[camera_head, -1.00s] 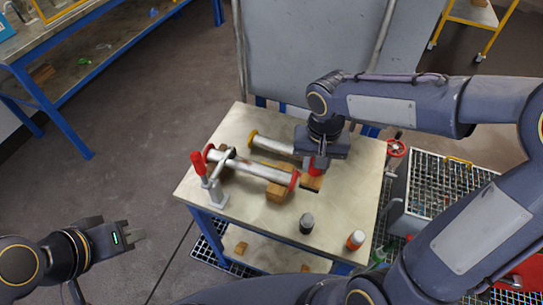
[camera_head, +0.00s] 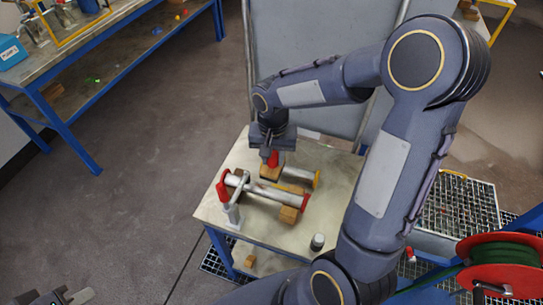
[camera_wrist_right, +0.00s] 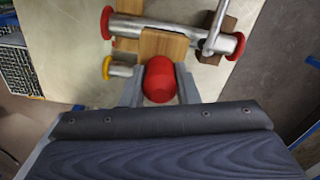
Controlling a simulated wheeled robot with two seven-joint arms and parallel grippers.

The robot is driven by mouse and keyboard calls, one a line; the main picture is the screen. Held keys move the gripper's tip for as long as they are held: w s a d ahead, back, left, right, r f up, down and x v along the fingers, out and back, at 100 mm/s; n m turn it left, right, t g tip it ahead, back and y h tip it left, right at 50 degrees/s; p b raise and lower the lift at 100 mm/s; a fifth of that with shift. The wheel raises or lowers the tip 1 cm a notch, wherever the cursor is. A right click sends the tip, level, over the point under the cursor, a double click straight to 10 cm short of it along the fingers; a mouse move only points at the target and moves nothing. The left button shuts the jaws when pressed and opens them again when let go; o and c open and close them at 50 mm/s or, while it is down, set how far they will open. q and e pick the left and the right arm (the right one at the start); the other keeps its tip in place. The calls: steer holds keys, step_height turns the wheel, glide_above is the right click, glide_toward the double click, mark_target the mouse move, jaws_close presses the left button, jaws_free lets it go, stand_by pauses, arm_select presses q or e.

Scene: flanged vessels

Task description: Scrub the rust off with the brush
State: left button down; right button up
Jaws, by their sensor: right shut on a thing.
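The brush has a red handle (camera_head: 273,158) and a wooden block (camera_head: 270,172). My right gripper (camera_head: 269,154) points down and is shut on the handle, above the table's far side. The right wrist view shows the red handle (camera_wrist_right: 160,78) between the fingers and the wooden block (camera_wrist_right: 164,44) overlapping the pipe's edge; I cannot tell if they touch. Rust is too small to make out. My left gripper (camera_head: 70,297) is at the bottom left, cut off, empty and away from the table.
A pipe with yellow flanges (camera_head: 297,174) lies behind the red-flanged one. A small dark-topped pot (camera_head: 317,242) stands on the table's (camera_head: 338,190) near right part. A grey panel (camera_head: 310,65) stands behind. A green hose reel (camera_head: 497,262) is at right.

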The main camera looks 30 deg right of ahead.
steer(key=shift+f, duration=0.1)
step_height(320, 180, down, 9)
steer(key=b, duration=0.8)
steer(key=shift+f, duration=0.1)
steer(key=shift+f+b, duration=0.35)
steer(key=shift+b, duration=0.2)
steer(key=shift+a+r, duration=0.1)
